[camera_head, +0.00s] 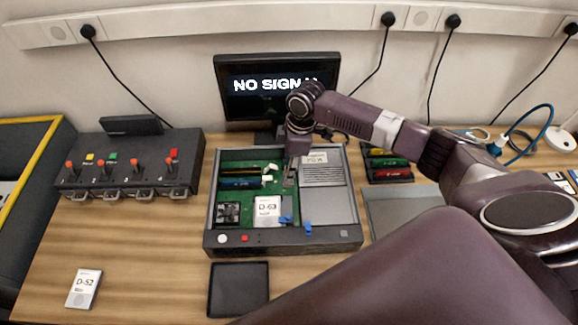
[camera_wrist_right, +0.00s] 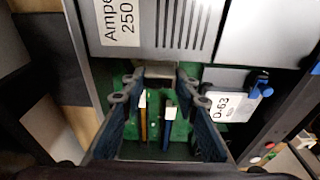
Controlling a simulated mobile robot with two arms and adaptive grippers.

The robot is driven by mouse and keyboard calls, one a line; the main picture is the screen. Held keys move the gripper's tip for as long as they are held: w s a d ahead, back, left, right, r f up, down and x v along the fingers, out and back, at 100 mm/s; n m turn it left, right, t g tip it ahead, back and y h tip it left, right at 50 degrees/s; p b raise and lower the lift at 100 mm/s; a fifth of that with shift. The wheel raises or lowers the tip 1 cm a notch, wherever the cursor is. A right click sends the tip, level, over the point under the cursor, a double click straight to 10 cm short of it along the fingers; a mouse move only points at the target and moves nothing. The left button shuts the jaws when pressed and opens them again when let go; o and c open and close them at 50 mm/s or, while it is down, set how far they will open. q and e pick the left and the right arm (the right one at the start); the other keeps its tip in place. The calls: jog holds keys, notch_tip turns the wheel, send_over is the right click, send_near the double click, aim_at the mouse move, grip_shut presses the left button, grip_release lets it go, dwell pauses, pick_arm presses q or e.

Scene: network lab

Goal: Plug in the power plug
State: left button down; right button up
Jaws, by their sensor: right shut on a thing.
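My right gripper (camera_head: 291,172) reaches down into the open computer case (camera_head: 347,236), beside the power supply (camera_head: 322,171). In the right wrist view its two fingers (camera_wrist_right: 160,76) come together on a small grey-brown piece (camera_wrist_right: 160,71) that appears to be the power plug, mostly hidden between them. It is close to the labelled power supply (camera_wrist_right: 170,22). I cannot tell whether the plug touches a socket. The green board (camera_head: 235,190) lies just left of the gripper. My left gripper is not in view.
A drive marked D-63 (camera_head: 267,209) and blue clips (camera_head: 308,228) are in the case. A monitor (camera_head: 276,90) stands behind. A switch box (camera_head: 130,165) is at left, a drive D-52 (camera_head: 83,288) and black tray (camera_head: 238,290) in front. Coloured modules (camera_head: 390,162) lie at right.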

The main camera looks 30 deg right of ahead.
jog(key=shift+p, duration=0.75)
dwell(1.1)
jog(key=shift+f, duration=0.25)
dwell(0.8)
jog(key=shift+p, duration=0.5)
jog(key=shift+f+b, duration=0.3)
jog(key=shift+f, duration=0.25)
dwell(0.7)
jog(key=o, duration=1.3)
jog(key=shift+o, duration=0.2)
jog(key=shift+r, duration=0.1)
